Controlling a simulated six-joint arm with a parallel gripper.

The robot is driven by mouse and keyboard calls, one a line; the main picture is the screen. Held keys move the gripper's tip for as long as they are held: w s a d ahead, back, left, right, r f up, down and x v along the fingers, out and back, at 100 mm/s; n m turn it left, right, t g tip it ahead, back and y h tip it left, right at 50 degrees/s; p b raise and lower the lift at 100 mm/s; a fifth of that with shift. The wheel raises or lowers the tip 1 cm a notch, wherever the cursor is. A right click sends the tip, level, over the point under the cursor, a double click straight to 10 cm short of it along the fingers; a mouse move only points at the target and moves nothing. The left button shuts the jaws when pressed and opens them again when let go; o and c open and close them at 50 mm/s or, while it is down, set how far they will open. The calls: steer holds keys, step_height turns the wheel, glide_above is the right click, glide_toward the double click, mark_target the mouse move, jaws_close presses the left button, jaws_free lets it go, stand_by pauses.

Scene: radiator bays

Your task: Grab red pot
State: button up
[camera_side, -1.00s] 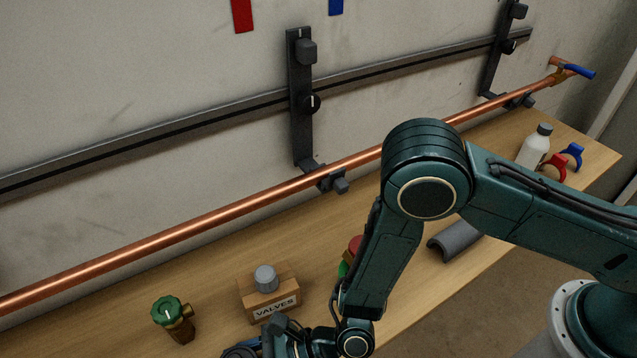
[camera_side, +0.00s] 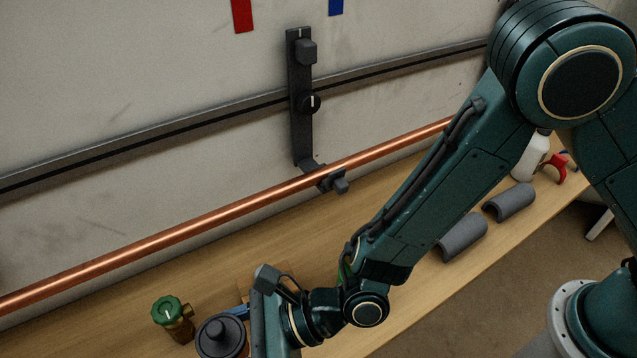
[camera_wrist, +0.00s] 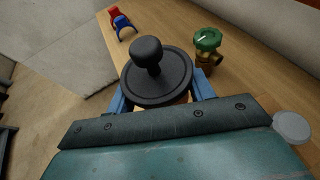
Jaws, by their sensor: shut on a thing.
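My gripper (camera_wrist: 160,94) is shut on a pot with a round black lid and black knob (camera_wrist: 155,72). Its two blue fingers sit on either side of the pot in the wrist view. In the side view the black lid (camera_side: 220,338) shows at the bottom edge, beside the gripper's blue fingers (camera_side: 241,313). Only a thin brownish strip of the pot's body shows under the lid, so I cannot tell its full colour. No clearly red pot is in view now. I cannot tell whether the held pot touches the bench.
A green-capped brass valve (camera_side: 171,315) stands just left of the held pot. The cardboard box (camera_side: 248,284) is mostly hidden behind my gripper. A copper pipe (camera_side: 210,230) runs along the wall. Grey half-shells (camera_side: 462,236) and a white bottle (camera_side: 531,155) are on the bench's right.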

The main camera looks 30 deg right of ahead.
mark_target(213, 327)
steer(key=shift+r, duration=3.95)
steer(key=shift+w, duration=0.1)
